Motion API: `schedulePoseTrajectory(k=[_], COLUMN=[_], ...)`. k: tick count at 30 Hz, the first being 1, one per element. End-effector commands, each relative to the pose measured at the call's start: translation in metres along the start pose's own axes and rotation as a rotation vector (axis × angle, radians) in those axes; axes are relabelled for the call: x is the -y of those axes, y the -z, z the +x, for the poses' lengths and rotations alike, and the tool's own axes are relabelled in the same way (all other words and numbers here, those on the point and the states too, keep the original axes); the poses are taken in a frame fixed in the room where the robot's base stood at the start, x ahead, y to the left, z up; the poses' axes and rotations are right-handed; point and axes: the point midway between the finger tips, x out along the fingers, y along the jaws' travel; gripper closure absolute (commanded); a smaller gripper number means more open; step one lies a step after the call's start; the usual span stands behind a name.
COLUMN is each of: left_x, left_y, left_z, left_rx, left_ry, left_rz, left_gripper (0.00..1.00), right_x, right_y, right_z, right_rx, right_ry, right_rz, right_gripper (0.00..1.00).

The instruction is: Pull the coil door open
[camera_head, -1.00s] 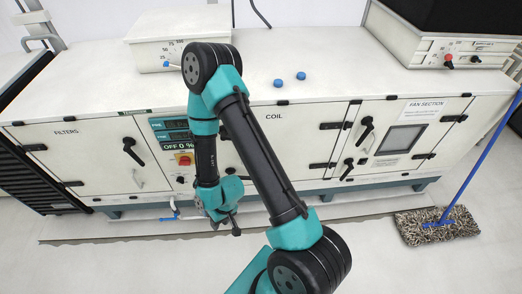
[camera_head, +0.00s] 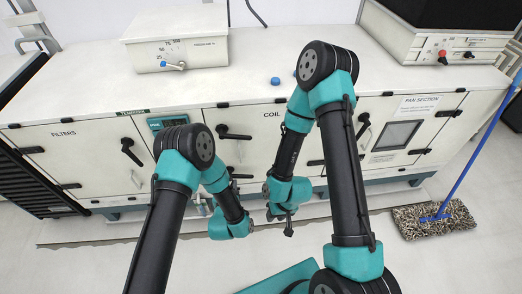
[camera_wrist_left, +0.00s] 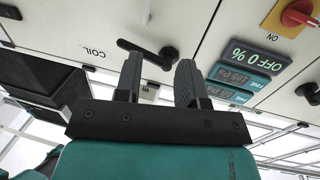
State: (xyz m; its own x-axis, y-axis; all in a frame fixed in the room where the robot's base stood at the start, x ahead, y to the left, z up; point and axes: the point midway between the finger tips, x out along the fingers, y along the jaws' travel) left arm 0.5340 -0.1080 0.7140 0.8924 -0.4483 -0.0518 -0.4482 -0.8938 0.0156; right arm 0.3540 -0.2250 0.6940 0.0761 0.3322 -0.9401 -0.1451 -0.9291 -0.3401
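The coil door (camera_head: 264,135) is the white panel marked COIL in the middle of the cabinet; it looks flush with the front. Its black lever handle (camera_head: 234,134) lies nearly level near the door's left edge. The handle also shows in the left wrist view (camera_wrist_left: 146,50), just beyond my left gripper (camera_wrist_left: 158,70). That gripper's two fingers are apart, with nothing seen held between them; contact with the handle cannot be told. In the head view its fingertips are hidden. My right gripper (camera_head: 280,222) hangs low in front of the coil door, fingers apart and empty.
The filters door (camera_head: 75,155) is to the left and the fan section door (camera_head: 385,160) to the right. An off/on panel with a red and yellow switch (camera_wrist_left: 297,14) is beside the coil handle. A mop (camera_head: 435,220) stands at the far right.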

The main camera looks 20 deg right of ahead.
Motion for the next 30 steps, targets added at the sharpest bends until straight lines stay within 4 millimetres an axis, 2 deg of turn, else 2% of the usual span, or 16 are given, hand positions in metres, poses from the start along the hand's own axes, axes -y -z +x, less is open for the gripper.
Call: schedulePoseTrajectory(k=[3,17,23,30], left_x=[-0.011,-0.011,-0.011,-0.011], left_y=[0.003,0.004,0.006,0.008], left_z=[0.001,0.006,0.027,0.067], left_rx=[-0.049,-0.054,-0.055,-0.055], left_ry=[-0.005,-0.004,-0.004,-0.002], left_rz=[0.013,0.014,0.014,0.014], left_gripper=[0.64,0.64,0.64,0.64], right_x=[0.0,0.0,0.0,0.0], right_y=[0.0,0.0,0.0,0.0], right_z=[0.0,0.0,0.0,0.0], right_rx=[0.0,0.0,0.0,0.0], right_ry=[0.0,0.0,0.0,0.0], right_rz=[-0.001,-0.001,-0.001,-0.001], right_gripper=[0.66,0.66,0.66,0.66])
